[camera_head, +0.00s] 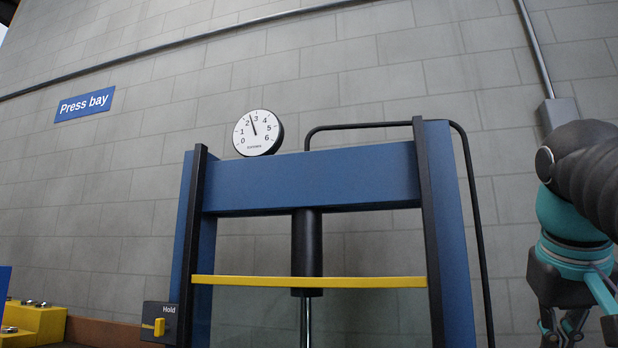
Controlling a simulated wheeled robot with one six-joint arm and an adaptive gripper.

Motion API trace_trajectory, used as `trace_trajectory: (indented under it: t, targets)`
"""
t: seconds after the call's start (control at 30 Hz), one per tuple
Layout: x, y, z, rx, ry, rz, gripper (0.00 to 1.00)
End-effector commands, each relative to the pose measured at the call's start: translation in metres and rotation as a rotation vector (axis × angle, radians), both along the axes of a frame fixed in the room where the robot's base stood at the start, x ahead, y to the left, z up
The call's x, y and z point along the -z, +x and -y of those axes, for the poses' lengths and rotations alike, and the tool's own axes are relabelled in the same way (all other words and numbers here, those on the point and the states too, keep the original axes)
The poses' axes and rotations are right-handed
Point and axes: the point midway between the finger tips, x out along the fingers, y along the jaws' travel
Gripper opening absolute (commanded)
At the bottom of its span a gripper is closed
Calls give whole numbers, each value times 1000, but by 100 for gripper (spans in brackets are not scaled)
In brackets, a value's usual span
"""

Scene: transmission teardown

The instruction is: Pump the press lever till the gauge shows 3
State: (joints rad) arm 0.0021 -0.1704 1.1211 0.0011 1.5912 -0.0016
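The round white gauge (257,133) sits on top of the blue press frame (310,180). Its dial runs from 0 to 6, and its dark needle points between 2 and 3. A black ram (307,245) with a shiny rod below it hangs from the crossbeam. I cannot make out the press lever in this view. My gripper (563,330) is at the lower right, to the right of the press, pointing down and apart from it. Its fingertips are cut off by the bottom edge, so its opening is unclear.
A yellow bar (310,281) crosses the press front above a clear panel. A dark box marked Hold (161,321) with a yellow switch is on the left post. A black hose (470,165) loops down the right side. Yellow blocks (35,322) stand at the far left.

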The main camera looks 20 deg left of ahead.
Motion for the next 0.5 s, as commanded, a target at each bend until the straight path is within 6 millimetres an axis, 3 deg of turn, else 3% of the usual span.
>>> trace_trajectory:
  t: [0.5]
  targets:
    - [9,0,0,0,0,0,0]
